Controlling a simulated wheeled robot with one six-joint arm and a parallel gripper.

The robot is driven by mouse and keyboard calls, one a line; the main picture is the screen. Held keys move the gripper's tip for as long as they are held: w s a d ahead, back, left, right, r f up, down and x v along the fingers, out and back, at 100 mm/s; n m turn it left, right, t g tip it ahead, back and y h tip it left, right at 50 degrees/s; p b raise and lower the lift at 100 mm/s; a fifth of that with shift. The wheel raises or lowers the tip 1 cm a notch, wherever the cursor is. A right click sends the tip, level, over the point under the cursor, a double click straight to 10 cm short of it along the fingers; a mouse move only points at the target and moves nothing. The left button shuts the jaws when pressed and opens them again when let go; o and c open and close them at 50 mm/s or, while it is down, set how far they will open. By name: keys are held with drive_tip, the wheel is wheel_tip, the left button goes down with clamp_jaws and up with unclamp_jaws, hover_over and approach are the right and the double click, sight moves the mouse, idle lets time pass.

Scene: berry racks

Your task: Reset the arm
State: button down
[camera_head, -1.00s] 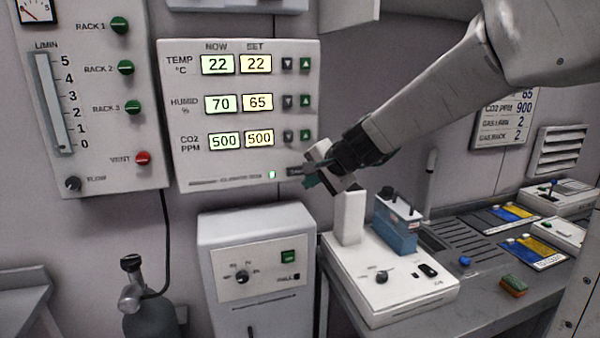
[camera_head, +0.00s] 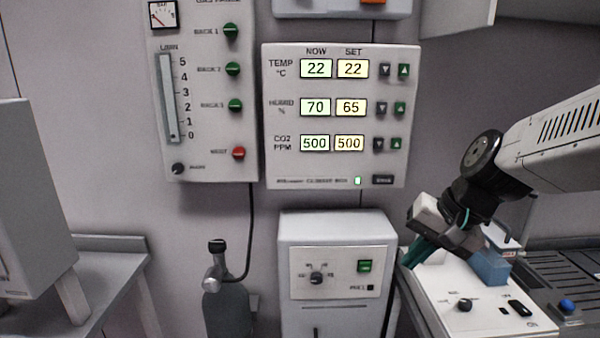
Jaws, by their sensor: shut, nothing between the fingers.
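My gripper (camera_head: 418,258) hangs at the right of the view, on the end of my arm, which comes in from the right edge. Its teal fingers are shut with nothing between them and point down and to the left. It is in front of the white bench device (camera_head: 480,312) and partly hides the blue block (camera_head: 491,268) on it. I cannot tell how far above the device it is. The climate panel (camera_head: 340,115) on the wall is left of my gripper and apart from it.
A gas panel (camera_head: 202,90) with green knobs and a red vent knob is on the wall further left. Below stand a gas cylinder (camera_head: 228,305) and a white cabinet (camera_head: 338,268). A grey side table (camera_head: 95,245) is at left.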

drive_tip(key=s+d+n+h, duration=0.2)
drive_tip(key=s, duration=0.7)
drive_tip(key=s+d+r+n+g+h, duration=0.1)
drive_tip(key=s+d+n+h, duration=0.1)
drive_tip(key=s, duration=0.8)
drive_tip(key=shift+d+g, duration=0.3)
drive_tip(key=shift+d, duration=0.55)
